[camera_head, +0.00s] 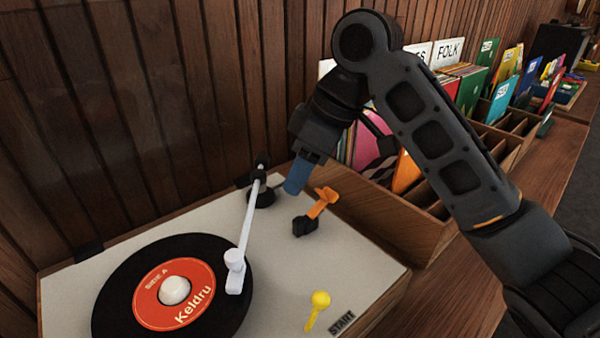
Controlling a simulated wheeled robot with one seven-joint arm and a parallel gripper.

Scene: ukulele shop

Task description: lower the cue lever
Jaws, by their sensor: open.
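An orange lever (320,205) on a small black base stands on the turntable's pale top, right of the tonearm; it slants up to the right and looks like the cue lever. My gripper (297,177), with blue fingertips, points down just left of and behind the orange lever. The fingers overlap from this angle, and nothing shows between them. I cannot tell whether they touch the lever. The white tonearm (249,222) runs from its black pivot to a headshell over the right edge of the black record (120,290). Its height above the record is unclear.
A yellow lever (318,304) sits beside the START label at the front right of the turntable (365,262). A wooden record crate (430,225) with coloured sleeves stands to the right. A slatted wooden wall (120,110) rises close behind.

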